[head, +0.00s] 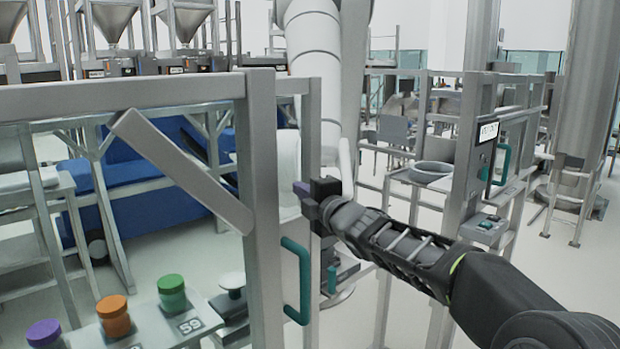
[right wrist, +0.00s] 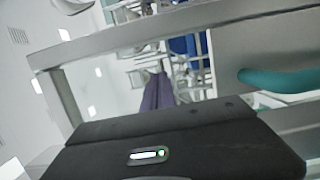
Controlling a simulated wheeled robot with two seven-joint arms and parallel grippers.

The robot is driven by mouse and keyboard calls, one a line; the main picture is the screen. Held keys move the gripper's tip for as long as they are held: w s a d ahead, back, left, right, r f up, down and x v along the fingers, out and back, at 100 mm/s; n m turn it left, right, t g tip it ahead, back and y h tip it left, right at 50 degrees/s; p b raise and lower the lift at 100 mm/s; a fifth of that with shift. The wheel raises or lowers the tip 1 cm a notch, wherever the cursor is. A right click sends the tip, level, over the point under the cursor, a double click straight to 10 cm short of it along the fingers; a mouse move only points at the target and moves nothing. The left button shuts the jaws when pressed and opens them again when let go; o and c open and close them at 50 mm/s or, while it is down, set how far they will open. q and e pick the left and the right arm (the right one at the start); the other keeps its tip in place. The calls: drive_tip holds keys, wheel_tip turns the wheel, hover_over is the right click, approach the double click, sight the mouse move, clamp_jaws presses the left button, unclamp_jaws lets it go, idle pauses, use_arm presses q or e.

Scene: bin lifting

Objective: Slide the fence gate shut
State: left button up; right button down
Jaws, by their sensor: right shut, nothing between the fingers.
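The fence gate is a grey metal frame (head: 262,170) with clear panels, a sloping brace and a teal handle (head: 297,282), standing left of centre in the head view. My right gripper (head: 301,188) is shut and empty, at the frame's right upright, above the teal handle. I cannot tell whether it touches the upright. A wide gap lies between this frame and the grey post (head: 470,150) farther right. My left gripper is not in view.
The right post carries a second teal handle (head: 502,163) and a small control box (head: 484,228). Behind the gate, a bench holds purple, orange and green jars (head: 114,316). Blue machinery (head: 130,190) and steel hoppers (head: 113,24) stand farther back.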

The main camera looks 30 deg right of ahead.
sight(303, 179)
drive_tip(key=shift+w+r+p, duration=0.15)
drive_tip(key=shift+w+p, duration=0.25)
drive_tip(key=shift+w, duration=0.7)
drive_tip(key=d+p, duration=0.1)
drive_tip(key=w+d+p, duration=0.1)
drive_tip(key=d, duration=0.1)
drive_tip(key=shift+p, duration=0.3)
drive_tip(key=shift+w+d, duration=0.2)
drive_tip(key=shift+d, duration=0.25)
